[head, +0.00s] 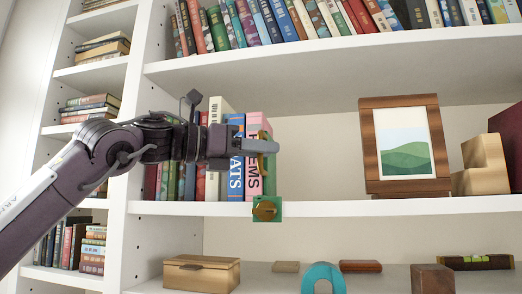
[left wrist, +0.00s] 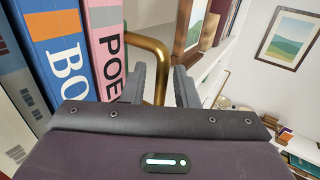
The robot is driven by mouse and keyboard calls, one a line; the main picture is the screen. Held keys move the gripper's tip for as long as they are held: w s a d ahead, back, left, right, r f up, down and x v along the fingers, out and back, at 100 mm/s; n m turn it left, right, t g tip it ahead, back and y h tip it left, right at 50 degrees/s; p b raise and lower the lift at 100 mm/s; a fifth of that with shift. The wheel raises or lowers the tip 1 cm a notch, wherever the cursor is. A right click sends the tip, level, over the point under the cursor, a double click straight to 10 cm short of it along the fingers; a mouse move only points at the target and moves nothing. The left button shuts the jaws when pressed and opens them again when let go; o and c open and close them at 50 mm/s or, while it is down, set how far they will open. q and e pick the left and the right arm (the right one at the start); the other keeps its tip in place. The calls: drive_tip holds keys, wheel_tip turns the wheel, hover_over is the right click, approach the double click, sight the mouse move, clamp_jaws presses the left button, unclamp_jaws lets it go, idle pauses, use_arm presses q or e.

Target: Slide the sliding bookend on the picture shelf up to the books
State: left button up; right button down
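The sliding bookend is green with brass parts; its green foot and brass knob (head: 267,208) sit at the front edge of the picture shelf (head: 350,207). Its bent brass bar (left wrist: 160,65) rises between my left fingers in the left wrist view. The row of books ends with a blue book (head: 236,172) and a pink one (head: 254,170), just left of the bookend. Whether bookend and pink book touch is hidden by my gripper. My left gripper (left wrist: 158,88) is open around the brass bar, with slight gaps beside it. My right gripper is not in view.
A framed landscape picture (head: 405,145) stands farther right on the same shelf, beside a wooden block bookend (head: 482,165). The shelf between the bookend and the frame is clear. A full row of books (head: 300,20) stands above; a wooden box (head: 201,273) stands below.

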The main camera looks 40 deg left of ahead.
use_arm(q)
drive_tip(key=b+v, duration=0.3)
drive_tip(key=v, duration=0.4)
drive_tip(key=shift+s, duration=0.15)
drive_tip(key=shift+a, duration=0.1)
drive_tip(key=shift+f, duration=0.1)
